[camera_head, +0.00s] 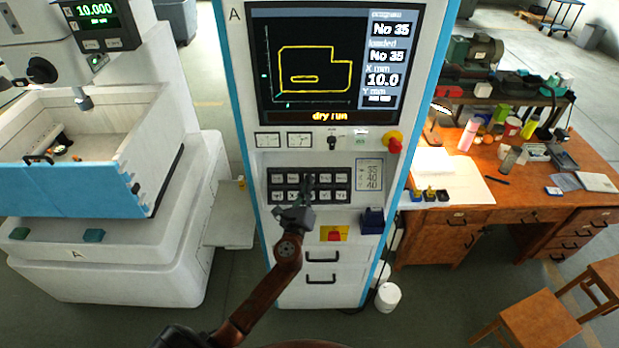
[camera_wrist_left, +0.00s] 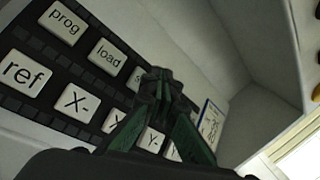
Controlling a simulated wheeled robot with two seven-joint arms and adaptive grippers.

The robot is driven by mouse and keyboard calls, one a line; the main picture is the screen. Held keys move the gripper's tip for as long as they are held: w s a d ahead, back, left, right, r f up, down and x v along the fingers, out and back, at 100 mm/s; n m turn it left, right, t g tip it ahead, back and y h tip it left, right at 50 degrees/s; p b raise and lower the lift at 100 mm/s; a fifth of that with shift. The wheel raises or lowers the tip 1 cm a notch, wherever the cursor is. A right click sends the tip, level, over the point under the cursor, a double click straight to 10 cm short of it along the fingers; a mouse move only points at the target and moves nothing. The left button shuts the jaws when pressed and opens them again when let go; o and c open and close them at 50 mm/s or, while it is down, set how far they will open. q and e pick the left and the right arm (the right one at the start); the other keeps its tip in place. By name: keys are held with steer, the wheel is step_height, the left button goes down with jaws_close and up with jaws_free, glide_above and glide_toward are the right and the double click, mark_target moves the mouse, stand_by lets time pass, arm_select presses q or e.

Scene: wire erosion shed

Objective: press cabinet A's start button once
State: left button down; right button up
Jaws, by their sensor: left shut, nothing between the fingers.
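Cabinet A (camera_head: 236,75) is a tall white cabinet with blue edges and an "A" at its top left. Its screen (camera_head: 315,75) shows a yellow outline, "No 35" twice and "dry run". Below is a black keypad (camera_head: 272,187) with two rows of pale keys. My left gripper (camera_head: 308,185) is shut and empty, in front of the keypad's middle. In the left wrist view its fingertips (camera_wrist_left: 160,78) overlap the upper row, right of the "load" key (camera_wrist_left: 109,57). A key beginning with "s" (camera_wrist_left: 138,75) is mostly hidden behind them. I cannot tell whether they touch it.
A red knob (camera_head: 395,146) sits right of the keypad, and a red switch on yellow (camera_head: 334,235) is below it. A dark blue box (camera_head: 372,221) juts out lower right. A white machine (camera_head: 110,262) stands left, a cluttered wooden desk (camera_head: 440,216) right.

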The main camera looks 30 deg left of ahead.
arm_select(q)
steer(key=shift+s, duration=0.1)
steer(key=s+d+r+p, duration=0.2)
steer(key=s+p, duration=0.1)
steer(key=shift+s+r, duration=0.15)
steer(key=shift+r, duration=0.25)
stand_by(0.9)
